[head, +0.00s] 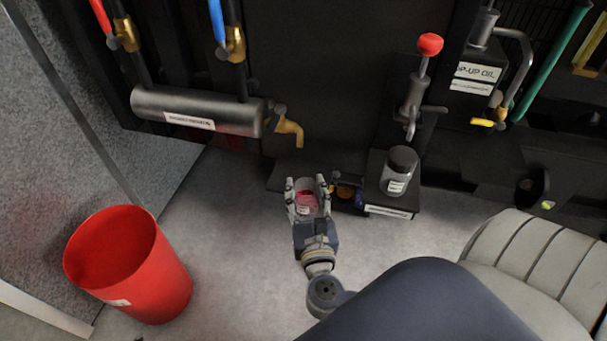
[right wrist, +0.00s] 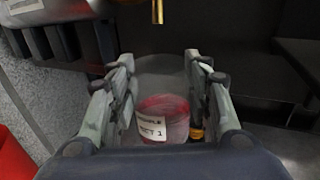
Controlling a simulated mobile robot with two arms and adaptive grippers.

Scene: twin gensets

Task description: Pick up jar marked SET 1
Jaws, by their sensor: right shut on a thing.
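The jar marked SET 1 (right wrist: 163,120) is clear, with red contents and a white label reading "SAMPLE SET 1". In the head view the jar (head: 307,201) sits between the fingers of my right gripper (head: 308,186), by the edge of a low dark shelf. My right gripper also shows in the right wrist view (right wrist: 165,95), with a finger on each side of the jar, shut on it. I cannot tell whether the jar's base touches the shelf. My left gripper is not in view.
A brass tap (head: 289,127) on a grey cylinder (head: 200,108) hangs above the jar. A second jar with a dark lid (head: 399,172) stands on a black block to the right, below a red-knobbed lever (head: 430,44). A red bin (head: 128,265) stands left on open floor.

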